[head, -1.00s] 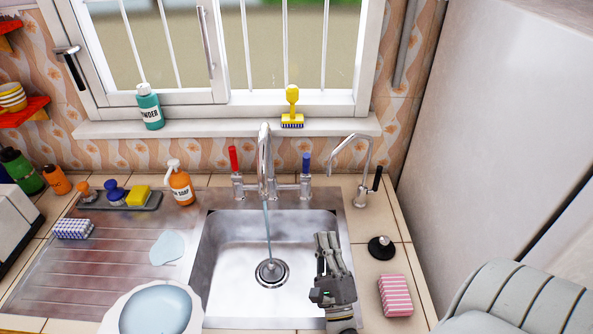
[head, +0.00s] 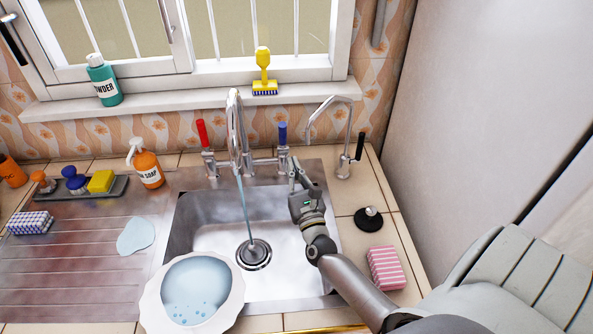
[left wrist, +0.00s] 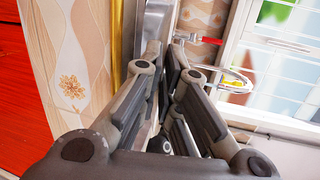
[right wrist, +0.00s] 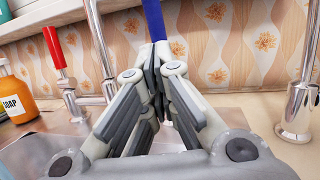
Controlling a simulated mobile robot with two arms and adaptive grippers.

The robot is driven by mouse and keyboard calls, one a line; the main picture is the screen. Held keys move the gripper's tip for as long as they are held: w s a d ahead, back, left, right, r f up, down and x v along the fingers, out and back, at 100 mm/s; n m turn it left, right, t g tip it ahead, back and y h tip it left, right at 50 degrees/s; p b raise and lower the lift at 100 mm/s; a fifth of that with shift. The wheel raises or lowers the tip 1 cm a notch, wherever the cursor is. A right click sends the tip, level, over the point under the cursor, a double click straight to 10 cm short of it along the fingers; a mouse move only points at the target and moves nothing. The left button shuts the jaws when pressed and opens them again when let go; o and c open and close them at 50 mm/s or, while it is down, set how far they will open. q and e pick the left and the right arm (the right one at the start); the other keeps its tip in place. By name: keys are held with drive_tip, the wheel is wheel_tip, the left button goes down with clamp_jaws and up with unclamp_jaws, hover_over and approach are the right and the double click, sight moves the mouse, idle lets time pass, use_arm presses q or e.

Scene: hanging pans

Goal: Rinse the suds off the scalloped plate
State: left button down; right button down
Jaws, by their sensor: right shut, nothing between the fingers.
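The scalloped plate (head: 152,312) is white-rimmed, with a pale blue face and suds bubbles on its lower part. It is over the front-left corner of the steel sink (head: 285,288) in the head view; what supports it is hidden. A thin stream runs from the tap (head: 236,125) towards the drain. My right gripper (head: 296,172) is shut and empty by the tap's blue handle (head: 282,132). In the right wrist view its fingertips (right wrist: 157,65) are just below and in front of that handle (right wrist: 154,18). My left gripper's fingers (left wrist: 164,55) show only in the left wrist view; their grip is unclear.
A red tap handle (head: 201,133), a small side tap (head: 343,140) and a soap bottle (head: 148,168) stand around the sink. A black stopper (head: 368,218) and a pink striped sponge (head: 384,268) lie on the right counter.

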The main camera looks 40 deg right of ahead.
sight(285, 138)
drive_tip(key=x, duration=0.7)
drive_tip(key=shift+f, duration=0.1)
drive_tip(key=shift+w+d+r+g+p, duration=0.2)
drive_tip(key=shift+r+g+p, duration=0.25)
drive_tip(key=shift+p, duration=0.8)
drive_tip(key=shift+w+r+p, duration=0.15)
drive_tip(key=shift+p, duration=0.2)
drive_tip(key=shift+w+d+f+b, duration=0.15)
drive_tip(key=shift+f+b, duration=0.1)
drive_tip(key=shift+b, duration=0.6)
drive_tip(key=shift+w+r, duration=0.1)
drive_tip(key=shift+r, duration=0.1)
drive_tip(key=shift+d+r, duration=0.1)
drive_tip(key=shift+r, duration=0.2)
